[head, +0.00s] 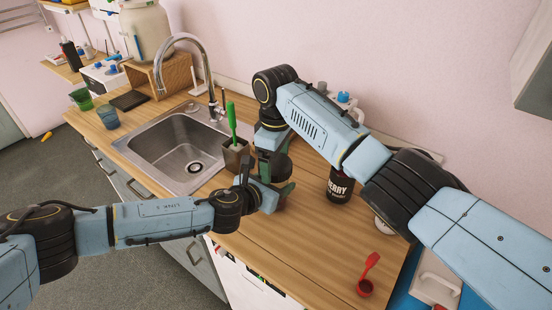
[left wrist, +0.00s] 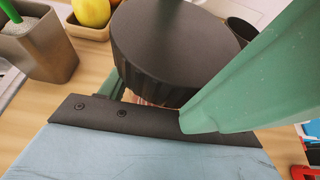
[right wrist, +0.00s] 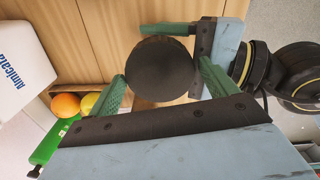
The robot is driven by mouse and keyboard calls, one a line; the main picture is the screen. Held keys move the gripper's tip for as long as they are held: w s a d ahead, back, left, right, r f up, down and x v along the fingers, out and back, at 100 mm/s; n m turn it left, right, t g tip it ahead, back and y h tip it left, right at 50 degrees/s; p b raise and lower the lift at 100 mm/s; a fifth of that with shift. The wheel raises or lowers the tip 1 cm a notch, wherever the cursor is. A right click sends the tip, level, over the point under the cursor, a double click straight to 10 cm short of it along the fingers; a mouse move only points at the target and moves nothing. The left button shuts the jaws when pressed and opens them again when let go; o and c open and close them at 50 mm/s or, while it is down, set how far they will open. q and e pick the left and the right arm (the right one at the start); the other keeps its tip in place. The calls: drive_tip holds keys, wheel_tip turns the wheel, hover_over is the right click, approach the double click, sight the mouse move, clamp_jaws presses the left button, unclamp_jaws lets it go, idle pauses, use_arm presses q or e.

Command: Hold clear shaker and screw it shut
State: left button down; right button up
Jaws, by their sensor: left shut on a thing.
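The shaker's round black lid (head: 281,166) shows near the sink's right side, and its top fills the middle of the left wrist view (left wrist: 175,42) and right wrist view (right wrist: 160,70). The clear body is almost wholly hidden; a small pinkish patch shows under the lid in the left wrist view. My left gripper (head: 270,190) is shut on the shaker below the lid. My right gripper (head: 272,150) is above and behind it, with green fingers on both sides of the lid (right wrist: 160,88). A small gap shows at the right finger; contact at the left finger is unclear.
A green-handled brush stands in a brown holder (head: 236,158) close to the left of my grippers. The sink (head: 175,155) lies further left. A black jar (head: 340,185) stands to the right. The counter's front middle is clear.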

drive_tip(key=shift+o, duration=0.8)
drive_tip(key=shift+r, duration=2.2)
drive_tip(key=shift+c, duration=0.2)
drive_tip(key=n, duration=0.2)
drive_tip(key=r+n, duration=0.1)
drive_tip(key=n, duration=0.2)
drive_tip(key=shift+w+a+r, duration=0.1)
drive_tip(key=shift+r, duration=0.1)
drive_tip(key=n, duration=0.3)
drive_tip(key=r+n, duration=0.1)
drive_tip(key=n, duration=0.2)
drive_tip(key=shift+r, duration=0.1)
drive_tip(key=shift+f, duration=4.05)
